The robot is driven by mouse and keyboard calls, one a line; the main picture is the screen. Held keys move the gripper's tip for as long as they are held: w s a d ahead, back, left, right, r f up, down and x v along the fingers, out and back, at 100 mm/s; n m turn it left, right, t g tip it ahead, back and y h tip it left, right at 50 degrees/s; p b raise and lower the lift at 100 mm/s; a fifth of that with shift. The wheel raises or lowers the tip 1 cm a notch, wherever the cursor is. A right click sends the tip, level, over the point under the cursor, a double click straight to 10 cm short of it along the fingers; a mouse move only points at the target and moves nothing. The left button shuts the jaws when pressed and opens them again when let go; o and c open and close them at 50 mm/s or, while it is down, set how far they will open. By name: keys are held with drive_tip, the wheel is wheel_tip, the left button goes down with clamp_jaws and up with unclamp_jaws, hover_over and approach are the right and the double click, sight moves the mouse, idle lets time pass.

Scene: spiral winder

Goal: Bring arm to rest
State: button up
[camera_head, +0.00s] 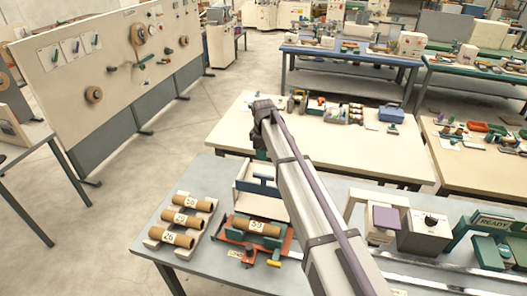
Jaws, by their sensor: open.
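My arm (310,205) reaches from the lower right up and away over the front bench. It ends in view at a dark joint (265,112) in front of the white table behind. No gripper fingers can be made out, and whatever lies beyond the joint is hidden or too small to tell. No held object shows.
The front bench (150,243) bears a pale rack with several numbered brown tubes (180,221), a red fixture with a tube marked 59 (257,227), and grey machines (424,231) beside a READY sign (494,222). A tool board (110,55) stands left. Open floor lies between.

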drive_tip(key=shift+f, duration=0.1)
drive_tip(key=s+d+f+m+b, duration=0.5)
drive_tip(key=s+d, duration=0.2)
drive_tip(key=s, duration=0.4)
drive_tip(key=s+d+f+m+b, duration=0.5)
drive_tip(key=s+d, duration=0.3)
drive_tip(key=s, duration=0.3)
drive_tip(key=s+d+f+m+b, duration=0.5)
drive_tip(key=s+d+f+b, duration=0.1)
drive_tip(key=s, duration=0.5)
drive_tip(key=shift+d+f+m, duration=0.15)
drive_tip(key=shift+d+m, duration=0.15)
drive_tip(key=shift+d, duration=0.5)
